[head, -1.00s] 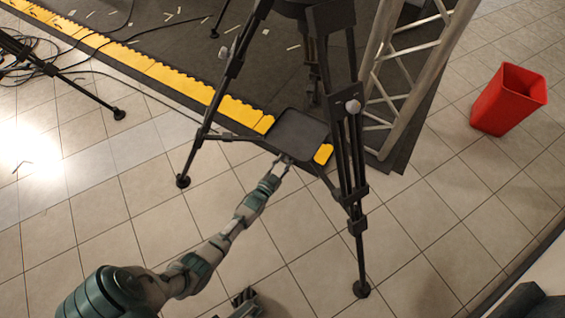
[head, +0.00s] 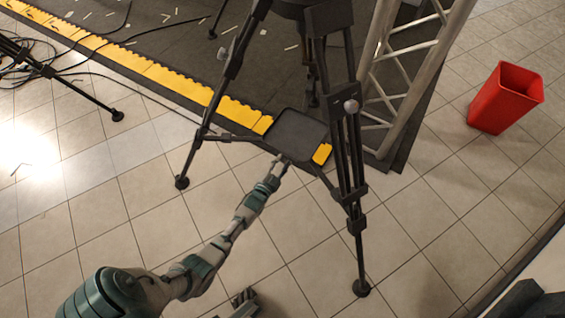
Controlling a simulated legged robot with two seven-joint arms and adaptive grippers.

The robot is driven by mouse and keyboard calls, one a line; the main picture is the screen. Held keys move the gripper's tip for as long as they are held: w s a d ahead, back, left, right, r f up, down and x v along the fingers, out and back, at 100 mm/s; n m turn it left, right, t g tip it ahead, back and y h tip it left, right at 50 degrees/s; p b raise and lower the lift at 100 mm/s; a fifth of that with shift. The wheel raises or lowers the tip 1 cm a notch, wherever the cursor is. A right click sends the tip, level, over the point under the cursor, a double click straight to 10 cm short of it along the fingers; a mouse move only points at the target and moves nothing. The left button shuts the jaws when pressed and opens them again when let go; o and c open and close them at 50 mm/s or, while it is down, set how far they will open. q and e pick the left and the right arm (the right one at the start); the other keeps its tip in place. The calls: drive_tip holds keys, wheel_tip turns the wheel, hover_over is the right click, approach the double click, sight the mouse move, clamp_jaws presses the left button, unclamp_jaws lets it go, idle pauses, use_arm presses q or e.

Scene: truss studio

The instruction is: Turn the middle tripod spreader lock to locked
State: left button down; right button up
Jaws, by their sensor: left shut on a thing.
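A black tripod (head: 347,165) stands on the tiled floor with its legs spread. A dark, flat square tray (head: 298,133) sits low between the legs, on the spreader arms. My left arm reaches in from the lower left. My left gripper (head: 281,162) is at the near edge of the tray, at the middle of the spreader. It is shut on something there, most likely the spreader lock. The lock is too small and covered to make out, so its setting cannot be told.
A red bin (head: 506,98) stands on the tiles at right. A metal truss (head: 409,70) rises behind the tripod. A dark mat with yellow edging (head: 164,76) lies behind it. Cables and another stand's leg (head: 83,94) are at left. Tiles in front are clear.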

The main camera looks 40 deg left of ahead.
use_arm(q)
drive_tip(key=c, duration=0.8)
unclamp_jaws()
drive_tip(key=shift+f, duration=0.1)
drive_tip(key=v, duration=1.2)
